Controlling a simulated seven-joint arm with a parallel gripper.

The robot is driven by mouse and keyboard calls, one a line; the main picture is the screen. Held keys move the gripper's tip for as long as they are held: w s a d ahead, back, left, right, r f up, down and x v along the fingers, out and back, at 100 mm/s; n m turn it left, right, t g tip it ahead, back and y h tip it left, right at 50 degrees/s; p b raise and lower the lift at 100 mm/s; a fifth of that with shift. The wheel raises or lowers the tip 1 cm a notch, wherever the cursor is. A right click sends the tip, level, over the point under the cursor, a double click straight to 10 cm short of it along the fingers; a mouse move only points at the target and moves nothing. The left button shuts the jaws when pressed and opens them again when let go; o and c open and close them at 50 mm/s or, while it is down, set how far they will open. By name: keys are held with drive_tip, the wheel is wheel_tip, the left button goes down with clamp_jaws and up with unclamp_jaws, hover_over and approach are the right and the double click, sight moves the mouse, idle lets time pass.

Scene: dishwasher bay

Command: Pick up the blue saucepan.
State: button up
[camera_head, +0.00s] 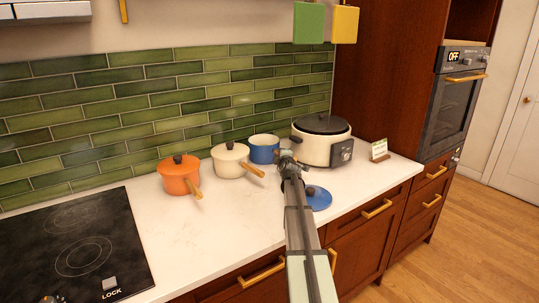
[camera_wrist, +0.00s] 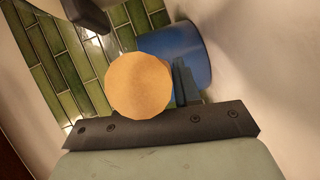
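The blue saucepan (camera_head: 262,150) stands on the white counter near the green tiles, between the cream saucepan and the cooker. In the wrist view its blue body (camera_wrist: 178,48) lies beyond the round wooden end of its handle (camera_wrist: 138,86). My gripper (camera_head: 287,163) is at the handle side of the saucepan. In the wrist view one finger of my gripper (camera_wrist: 186,82) stands just right of the handle. The other finger is hidden, probably behind the handle end. Whether the fingers press on the handle cannot be seen.
An orange saucepan (camera_head: 180,177) and a cream saucepan (camera_head: 229,161) stand to the left. A white cooker (camera_head: 321,144) is close on the right. A blue lid (camera_head: 319,199) lies on the counter beside my arm. The hob (camera_head: 75,245) is at the left; the counter (camera_head: 150,215) between is clear.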

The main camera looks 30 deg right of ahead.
clamp_jaws()
drive_tip(key=shift+r, duration=0.1)
idle(0.8)
